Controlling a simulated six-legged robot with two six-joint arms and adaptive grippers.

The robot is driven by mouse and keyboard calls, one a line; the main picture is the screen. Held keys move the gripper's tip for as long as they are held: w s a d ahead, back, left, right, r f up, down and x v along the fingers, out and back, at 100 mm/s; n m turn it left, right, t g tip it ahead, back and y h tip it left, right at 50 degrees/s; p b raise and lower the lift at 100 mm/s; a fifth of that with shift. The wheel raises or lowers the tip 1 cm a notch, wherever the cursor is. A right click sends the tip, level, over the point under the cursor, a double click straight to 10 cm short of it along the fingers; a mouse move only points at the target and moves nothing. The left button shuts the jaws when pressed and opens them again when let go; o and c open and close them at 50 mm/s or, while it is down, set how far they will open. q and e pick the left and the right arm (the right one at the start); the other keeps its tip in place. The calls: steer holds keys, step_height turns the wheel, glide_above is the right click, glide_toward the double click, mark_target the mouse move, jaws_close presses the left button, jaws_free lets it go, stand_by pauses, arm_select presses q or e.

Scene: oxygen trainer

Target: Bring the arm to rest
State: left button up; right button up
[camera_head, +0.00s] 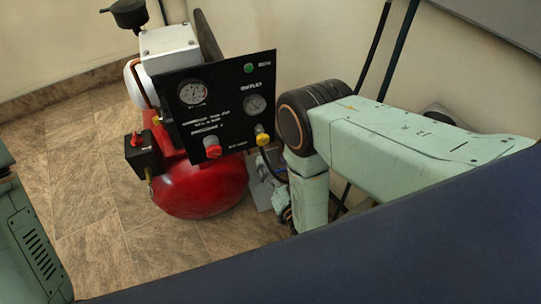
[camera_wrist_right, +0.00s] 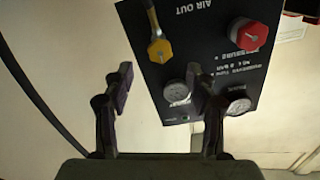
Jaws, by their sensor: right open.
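My right arm comes in from the right in the head view and bends down beside the black panel (camera_head: 225,115) of the red compressor (camera_head: 200,188). The gripper is mostly hidden there behind my arm and beside the panel. In the right wrist view my right gripper (camera_wrist_right: 160,82) is open, with its two dark fingers apart and nothing held between them. I cannot tell the exact gap to the panel. My left gripper is not in view.
The compressor stands on a tiled floor (camera_head: 90,215) near pale walls (camera_head: 60,40). Dark poles (camera_head: 400,45) stand behind my right arm. A dark blue surface (camera_head: 380,250) crosses the lower right. Open floor shows left of the compressor.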

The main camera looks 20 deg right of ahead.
stand_by(0.5)
steer(key=s+d+f+n+g, duration=0.1)
steer(key=s+d+f+g, duration=0.2)
steer(key=s+g, duration=0.25)
steer(key=s+d+f+n+g, duration=0.1)
steer(key=s+d+f+g, duration=0.2)
steer(key=s+g, duration=0.25)
steer(key=s+r+g, duration=0.2)
steer(key=s+g, duration=0.1)
steer(key=s, duration=0.6)
steer(key=s+r+g, duration=0.2)
steer(key=s+g, duration=0.2)
steer(key=s, duration=0.5)
steer(key=shift+s+r+h, duration=0.25)
steer(key=shift+r+h, duration=0.05)
steer(key=shift+d, duration=0.15)
